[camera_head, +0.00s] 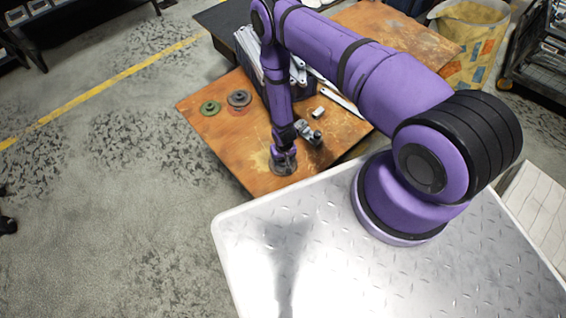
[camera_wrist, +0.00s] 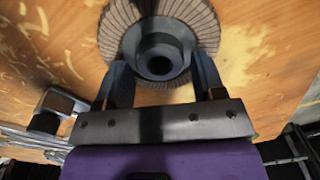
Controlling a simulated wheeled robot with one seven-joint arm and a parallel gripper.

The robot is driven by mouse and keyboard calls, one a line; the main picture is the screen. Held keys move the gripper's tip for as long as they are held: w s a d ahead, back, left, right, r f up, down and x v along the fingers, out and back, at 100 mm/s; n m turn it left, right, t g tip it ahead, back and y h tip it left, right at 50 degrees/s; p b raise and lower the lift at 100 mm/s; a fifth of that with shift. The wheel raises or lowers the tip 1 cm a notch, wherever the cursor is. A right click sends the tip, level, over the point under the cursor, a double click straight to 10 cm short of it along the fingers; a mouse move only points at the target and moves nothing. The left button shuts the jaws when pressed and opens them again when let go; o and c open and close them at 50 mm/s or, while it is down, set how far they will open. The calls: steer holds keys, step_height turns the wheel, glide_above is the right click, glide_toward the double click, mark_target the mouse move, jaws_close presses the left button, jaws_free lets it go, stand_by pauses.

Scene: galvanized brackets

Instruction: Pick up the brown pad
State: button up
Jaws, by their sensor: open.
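The brown pad (camera_wrist: 118,28) is a round, pleated grey-brown disc with a dark raised hub. It lies on the worn orange-brown table top (camera_head: 225,140), near the table's front corner in the head view. There, the pad (camera_head: 285,170) shows partly beneath my gripper (camera_head: 283,154). In the wrist view my gripper (camera_wrist: 162,68) is open, with one finger on each side of the hub. I cannot tell whether the fingers touch the hub. The part of the pad nearest the gripper's body is hidden.
A green disc (camera_head: 210,107) and a dark disc on a reddish base (camera_head: 238,98) lie farther back left. A grey metal fitting (camera_head: 308,133) stands close right of my gripper. Behind is a box of metal strips (camera_head: 247,45).

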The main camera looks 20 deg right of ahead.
steer(key=shift+f, duration=0.6)
steer(key=c, duration=0.7)
steer(key=shift+r, duration=0.2)
steer(key=shift+r, duration=0.55)
step_height(320, 180, up, 2)
steer(key=shift+r, duration=0.1)
steer(key=s+d, duration=0.2)
steer(key=s, duration=0.5)
steer(key=s+d+r, duration=0.1)
steer(key=s+d, duration=0.1)
steer(key=s, duration=0.6)
steer(key=shift+s+d+r, duration=0.15)
steer(key=shift+d+r, duration=0.05)
steer(key=shift+d, duration=0.1)
